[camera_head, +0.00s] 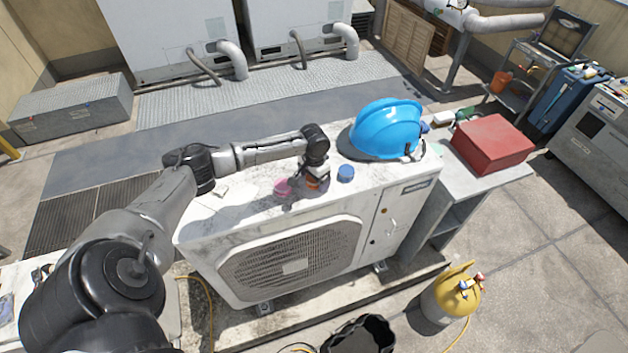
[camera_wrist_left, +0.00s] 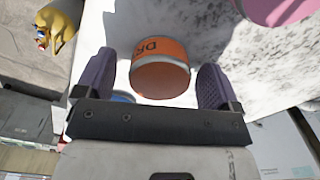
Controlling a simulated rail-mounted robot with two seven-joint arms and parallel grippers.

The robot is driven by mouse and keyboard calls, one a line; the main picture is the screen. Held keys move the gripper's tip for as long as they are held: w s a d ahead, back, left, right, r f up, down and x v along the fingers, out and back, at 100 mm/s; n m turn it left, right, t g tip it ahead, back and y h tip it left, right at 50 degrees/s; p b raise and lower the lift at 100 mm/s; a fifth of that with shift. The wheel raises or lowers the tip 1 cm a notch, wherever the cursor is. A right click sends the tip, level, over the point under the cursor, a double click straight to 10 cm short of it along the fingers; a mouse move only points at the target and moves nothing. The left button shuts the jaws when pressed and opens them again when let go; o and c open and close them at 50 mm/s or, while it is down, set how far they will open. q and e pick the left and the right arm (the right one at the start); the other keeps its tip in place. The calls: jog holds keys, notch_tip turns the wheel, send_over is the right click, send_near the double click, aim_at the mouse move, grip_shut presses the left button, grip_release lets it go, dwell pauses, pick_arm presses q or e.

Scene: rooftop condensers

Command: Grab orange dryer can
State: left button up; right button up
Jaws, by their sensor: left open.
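The orange dryer can (camera_wrist_left: 160,66), with dark lettering on its side, stands on the white condenser top. In the left wrist view it sits between the two open dark fingers of my left gripper (camera_wrist_left: 154,82), with a gap visible on each side. In the head view the orange can (camera_head: 313,184) is partly hidden by my left gripper (camera_head: 308,186), which is over it at the front of the condenser top. My right gripper is not in view.
A pink can (camera_head: 282,187) and a blue can (camera_head: 346,173) stand close on either side. A blue hard hat (camera_head: 385,128) lies behind to the right on the condenser. A red box (camera_head: 492,143) sits on the grey stand. A yellow cylinder (camera_head: 450,298) stands on the ground.

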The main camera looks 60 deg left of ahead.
pick_arm(q)
jog(key=shift+c, duration=0.3)
jog(key=c, duration=1)
jog(key=shift+r, duration=0.15)
